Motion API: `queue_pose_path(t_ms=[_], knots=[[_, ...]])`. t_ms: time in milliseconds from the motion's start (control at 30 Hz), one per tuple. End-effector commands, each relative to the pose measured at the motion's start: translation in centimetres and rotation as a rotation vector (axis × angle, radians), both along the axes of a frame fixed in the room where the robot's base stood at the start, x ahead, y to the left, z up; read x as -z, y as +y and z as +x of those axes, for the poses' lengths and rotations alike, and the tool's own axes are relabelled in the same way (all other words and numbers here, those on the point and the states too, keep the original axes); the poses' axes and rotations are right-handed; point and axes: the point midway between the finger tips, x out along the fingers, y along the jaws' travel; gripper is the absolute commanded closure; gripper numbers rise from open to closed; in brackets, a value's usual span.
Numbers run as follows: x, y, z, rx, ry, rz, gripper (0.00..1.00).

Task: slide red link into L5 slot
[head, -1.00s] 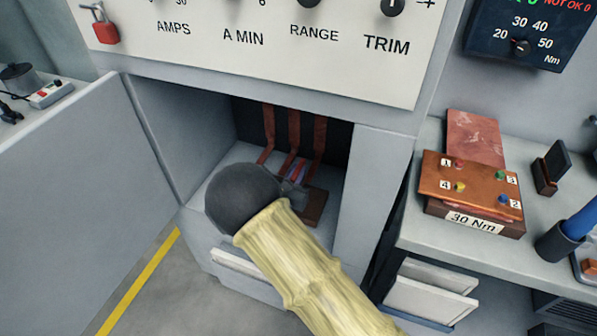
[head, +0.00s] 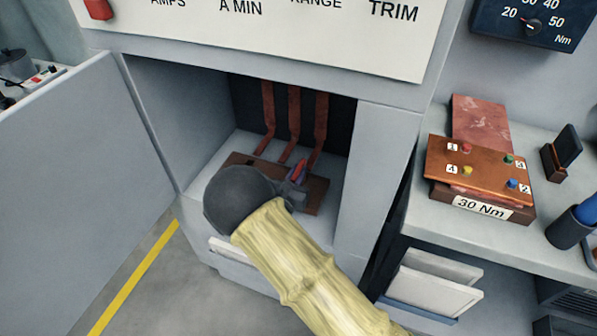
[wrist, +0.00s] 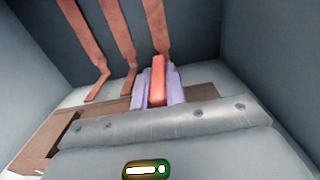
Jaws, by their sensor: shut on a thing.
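The red link (wrist: 158,82) is held upright between the two pale purple fingers of my gripper (wrist: 158,90) in the wrist view. It also shows as a small red piece in the head view (head: 299,171). My gripper (head: 297,180) is inside the open cabinet, over the right part of a brown slotted block (head: 316,193). The block also shows in the wrist view (wrist: 45,146), with a dark opening at its left. The link's lower end is hidden, so I cannot tell whether it touches the block. No L5 label is readable.
Several copper-coloured bars (head: 294,115) come down the cabinet's dark back to the block. The cabinet's side walls (head: 375,170) are close on both sides. An open door (head: 85,190) stands left. A bench (head: 430,235) at right holds a copper plate (head: 480,165) with numbered bolts.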

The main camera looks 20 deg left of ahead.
Motion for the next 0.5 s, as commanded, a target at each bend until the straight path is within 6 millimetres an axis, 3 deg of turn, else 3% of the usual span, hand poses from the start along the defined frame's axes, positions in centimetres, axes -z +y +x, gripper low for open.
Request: queue_pose_path(t_ms=[433,467,500], knots=[[0.38,0.05,-0.01,-0.001,-0.001,0.001,1.0],[0.38,0.03,0.0,0.0,-0.001,0.001,0.8],[0.38,0.0,0.02,0.001,-0.001,0.001,0.73]])
